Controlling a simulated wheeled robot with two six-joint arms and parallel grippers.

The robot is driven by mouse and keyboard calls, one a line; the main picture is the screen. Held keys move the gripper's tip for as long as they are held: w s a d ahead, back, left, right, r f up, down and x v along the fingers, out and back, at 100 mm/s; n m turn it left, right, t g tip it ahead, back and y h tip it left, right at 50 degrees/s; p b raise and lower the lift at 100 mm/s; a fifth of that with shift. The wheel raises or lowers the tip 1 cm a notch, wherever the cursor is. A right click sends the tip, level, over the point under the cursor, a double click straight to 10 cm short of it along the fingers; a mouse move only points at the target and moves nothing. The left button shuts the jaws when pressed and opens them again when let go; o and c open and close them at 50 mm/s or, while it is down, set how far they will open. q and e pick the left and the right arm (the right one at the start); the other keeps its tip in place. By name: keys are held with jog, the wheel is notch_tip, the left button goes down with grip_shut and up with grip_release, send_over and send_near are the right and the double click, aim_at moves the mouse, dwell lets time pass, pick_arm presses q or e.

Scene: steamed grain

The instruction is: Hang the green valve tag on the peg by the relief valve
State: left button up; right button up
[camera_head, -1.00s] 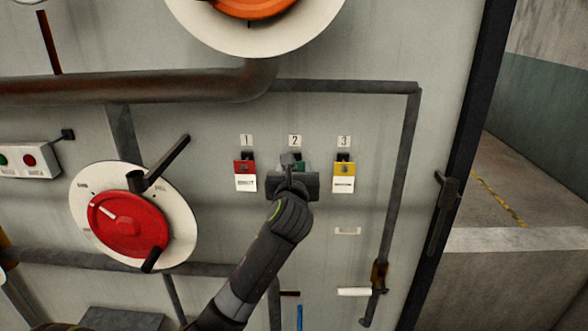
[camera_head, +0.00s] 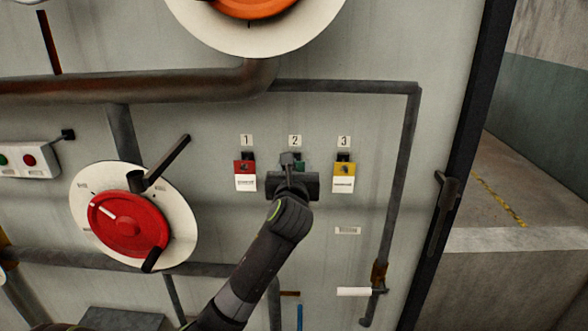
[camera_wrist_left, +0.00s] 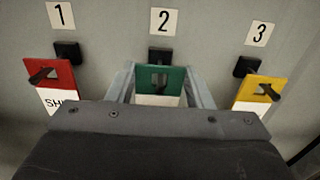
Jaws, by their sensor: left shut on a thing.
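The green tag (camera_wrist_left: 160,82) hangs under label 2, with a dark peg through its slot. My left gripper (camera_wrist_left: 160,92) has one finger on each side of it and is shut on it. In the head view my left gripper (camera_head: 292,172) covers most of the green tag (camera_head: 302,164). The dark peg mount (camera_wrist_left: 160,56) of label 2 shows just above the tag. The relief valve and its peg cannot be made out for certain. My right gripper is not in view.
A red tag (camera_head: 245,170) hangs left under label 1 and a yellow tag (camera_head: 344,172) hangs right under label 3, both close to my gripper. A red wheel (camera_head: 127,223) with a dark lever is at left.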

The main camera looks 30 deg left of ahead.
pick_arm(q)
jog(key=shift+r, duration=0.2)
jog(key=shift+s+d, duration=0.15)
dwell(0.3)
jog(key=shift+v, duration=1.5)
jog(key=shift+s, duration=0.1)
jog(key=v, duration=0.6)
dwell(0.5)
